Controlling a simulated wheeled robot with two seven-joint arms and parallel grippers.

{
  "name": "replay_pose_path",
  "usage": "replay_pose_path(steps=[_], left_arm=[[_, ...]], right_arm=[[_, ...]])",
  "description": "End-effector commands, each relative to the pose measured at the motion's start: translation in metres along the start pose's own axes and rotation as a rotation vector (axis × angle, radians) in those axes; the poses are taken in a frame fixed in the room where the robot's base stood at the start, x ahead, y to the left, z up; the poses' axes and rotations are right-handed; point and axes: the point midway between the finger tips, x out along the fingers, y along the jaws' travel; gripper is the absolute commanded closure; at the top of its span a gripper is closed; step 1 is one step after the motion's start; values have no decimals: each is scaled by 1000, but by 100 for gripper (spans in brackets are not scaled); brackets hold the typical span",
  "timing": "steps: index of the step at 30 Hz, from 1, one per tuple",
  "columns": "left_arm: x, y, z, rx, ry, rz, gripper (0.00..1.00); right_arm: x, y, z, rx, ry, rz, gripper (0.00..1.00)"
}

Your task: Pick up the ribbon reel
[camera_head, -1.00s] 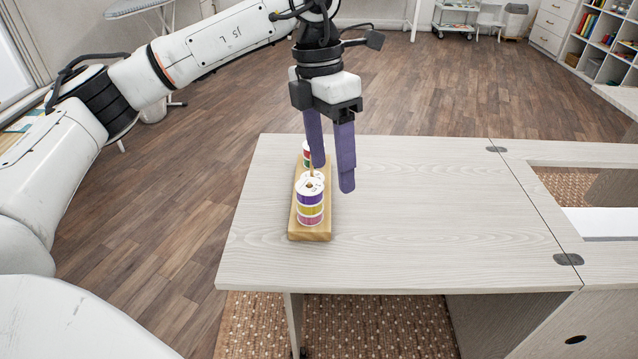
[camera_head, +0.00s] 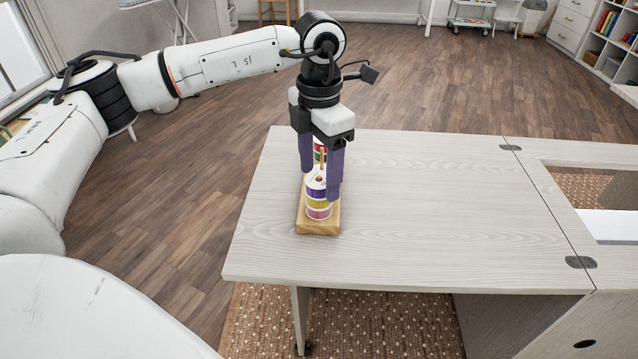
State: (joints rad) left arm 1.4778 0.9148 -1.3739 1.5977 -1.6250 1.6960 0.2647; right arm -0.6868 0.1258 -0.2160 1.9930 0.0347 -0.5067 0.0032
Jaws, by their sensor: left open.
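Ribbon reels are stacked on a wooden stand (camera_head: 318,228) on the pale table. The near stack has a purple reel (camera_head: 316,193), a yellow reel (camera_head: 318,205) and a pink reel (camera_head: 319,214). Farther back, a red and green stack (camera_head: 319,147) shows partly behind the fingers. A wooden peg (camera_head: 322,160) stands between. My left gripper (camera_head: 321,182) points down over the stand, open, with its purple fingers either side of the middle of the stand. The right finger hides part of the near stack's right side. Contact with a reel cannot be told. My right gripper is not in view.
The pale tabletop (camera_head: 430,220) is clear to the right of the stand. Farther right is a cabinet section with a rectangular opening (camera_head: 592,190). The table's left edge is close to the stand.

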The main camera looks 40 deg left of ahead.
Motion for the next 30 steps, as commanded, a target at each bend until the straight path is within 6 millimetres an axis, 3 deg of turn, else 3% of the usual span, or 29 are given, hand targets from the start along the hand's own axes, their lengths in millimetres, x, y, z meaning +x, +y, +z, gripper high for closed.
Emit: replay_pose_path(steps=[8,15,16,24,30], left_arm=[[3,0,0,0,-1,0,38],[3,0,0,0,-1,0,79],[3,0,0,0,-1,0,80],[-1,0,0,0,-3,0,81],[-33,0,2,1,-6,0,81]], right_arm=[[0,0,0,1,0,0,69],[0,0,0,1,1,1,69],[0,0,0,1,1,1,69],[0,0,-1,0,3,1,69],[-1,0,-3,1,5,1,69]])
